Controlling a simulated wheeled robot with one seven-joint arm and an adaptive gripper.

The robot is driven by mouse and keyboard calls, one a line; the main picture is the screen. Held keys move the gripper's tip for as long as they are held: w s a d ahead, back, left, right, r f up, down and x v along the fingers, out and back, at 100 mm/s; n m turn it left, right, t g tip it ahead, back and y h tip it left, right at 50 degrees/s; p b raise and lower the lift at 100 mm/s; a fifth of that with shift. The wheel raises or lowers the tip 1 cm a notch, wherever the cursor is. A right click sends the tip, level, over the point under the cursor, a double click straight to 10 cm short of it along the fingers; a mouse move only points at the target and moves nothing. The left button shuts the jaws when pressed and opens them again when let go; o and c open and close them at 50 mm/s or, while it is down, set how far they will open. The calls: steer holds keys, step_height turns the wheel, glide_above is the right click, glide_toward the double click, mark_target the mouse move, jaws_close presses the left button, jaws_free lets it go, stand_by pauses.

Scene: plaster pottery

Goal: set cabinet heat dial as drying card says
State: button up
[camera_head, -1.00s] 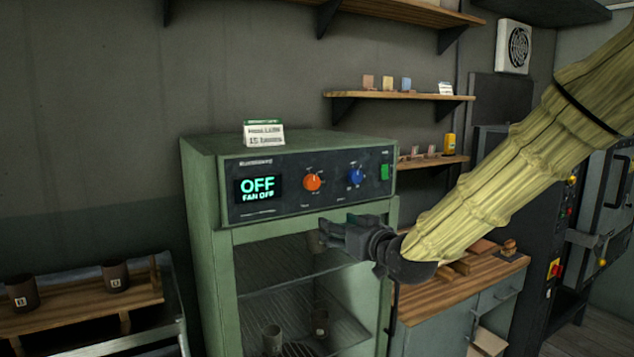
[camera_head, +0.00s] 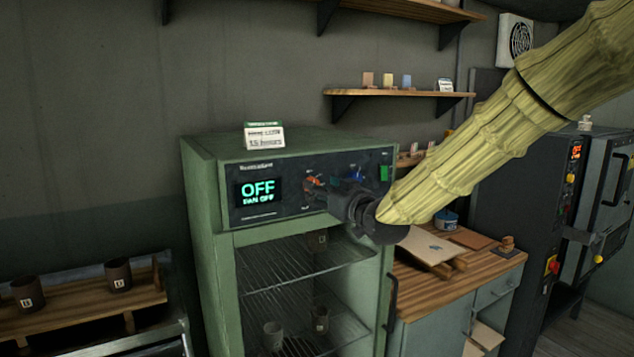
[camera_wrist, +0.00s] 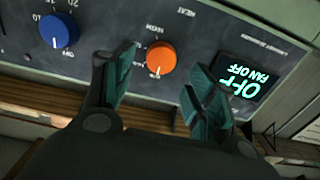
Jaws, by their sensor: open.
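The orange heat dial (camera_wrist: 161,57) is on the cabinet's dark panel, with "HEAT" and "HIGH" printed by it in the wrist view. Its white mark points toward an "OFF"-like label. In the head view the dial (camera_head: 312,182) is partly hidden by my gripper (camera_head: 325,192). My gripper is open, its fingers (camera_wrist: 160,85) on either side of the dial and a little short of it; contact is not visible. The display (camera_head: 257,191) reads "OFF, FAN OFF". The drying card (camera_head: 264,136) stands on the green cabinet (camera_head: 205,200); its lower line seems to read "15 hours", the upper is blurred.
A blue dial (camera_wrist: 59,30) with numbers sits beside the orange one. A green switch (camera_head: 384,172) is at the panel's right end. Cups stand on wire racks (camera_head: 285,260) inside the cabinet. A wooden bench (camera_head: 480,262) is to the right.

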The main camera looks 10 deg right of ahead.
steer(key=shift+p+x, duration=0.55)
steer(key=shift+x, duration=1.3)
steer(key=c, duration=1)
